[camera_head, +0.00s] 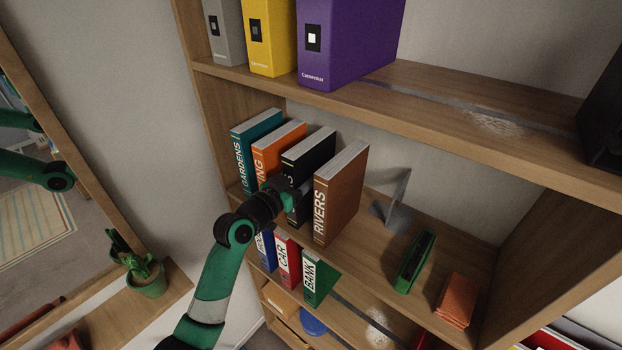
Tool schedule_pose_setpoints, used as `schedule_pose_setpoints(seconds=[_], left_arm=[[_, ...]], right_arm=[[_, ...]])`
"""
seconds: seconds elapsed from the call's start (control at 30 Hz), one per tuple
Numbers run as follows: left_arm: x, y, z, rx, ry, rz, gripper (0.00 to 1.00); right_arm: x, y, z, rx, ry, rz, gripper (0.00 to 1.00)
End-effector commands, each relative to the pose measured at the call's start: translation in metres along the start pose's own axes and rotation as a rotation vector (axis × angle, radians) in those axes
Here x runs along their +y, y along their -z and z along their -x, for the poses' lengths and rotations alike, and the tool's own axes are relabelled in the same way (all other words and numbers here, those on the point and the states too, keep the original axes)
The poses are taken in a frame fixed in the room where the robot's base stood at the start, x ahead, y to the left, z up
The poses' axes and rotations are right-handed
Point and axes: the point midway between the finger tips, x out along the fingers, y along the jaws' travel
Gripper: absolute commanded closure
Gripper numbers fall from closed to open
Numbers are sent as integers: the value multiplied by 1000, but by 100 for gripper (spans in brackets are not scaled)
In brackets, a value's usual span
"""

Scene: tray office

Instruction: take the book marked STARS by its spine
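The black book (310,147) stands upright on the middle shelf, between an orange book and the brown RIVERS book. Only the end of its spine title, seemingly an S, shows; the rest is hidden by my gripper, so I cannot read STARS in full. My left gripper (291,192) is at the lower half of the black book's spine, with its fingers close to or touching it. The dark fingers blend with the black cover, so I cannot tell whether they are closed on it. My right gripper is not in view.
The GARDENS book (258,132), orange book (279,142) and RIVERS book (340,188) stand alongside. A bookend (393,203), a green object (415,262) and an orange block (456,300) are to the right. The upper shelf (440,98) overhangs the books. A potted cactus (147,278) stands lower left.

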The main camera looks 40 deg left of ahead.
Motion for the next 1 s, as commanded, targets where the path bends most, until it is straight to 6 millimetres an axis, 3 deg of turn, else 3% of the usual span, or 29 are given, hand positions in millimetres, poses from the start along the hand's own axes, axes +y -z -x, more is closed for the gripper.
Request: schedule_pose_setpoints(seconds=[0.03,0.3,0.33,1.0], left_arm=[[0,0,0,0,0,0,49],[0,0,0,0,0,0,97],[0,0,0,0,0,0,100],[0,0,0,0,0,0,100]], right_arm=[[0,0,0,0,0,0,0],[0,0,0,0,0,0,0],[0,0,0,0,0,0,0],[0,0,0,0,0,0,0]])
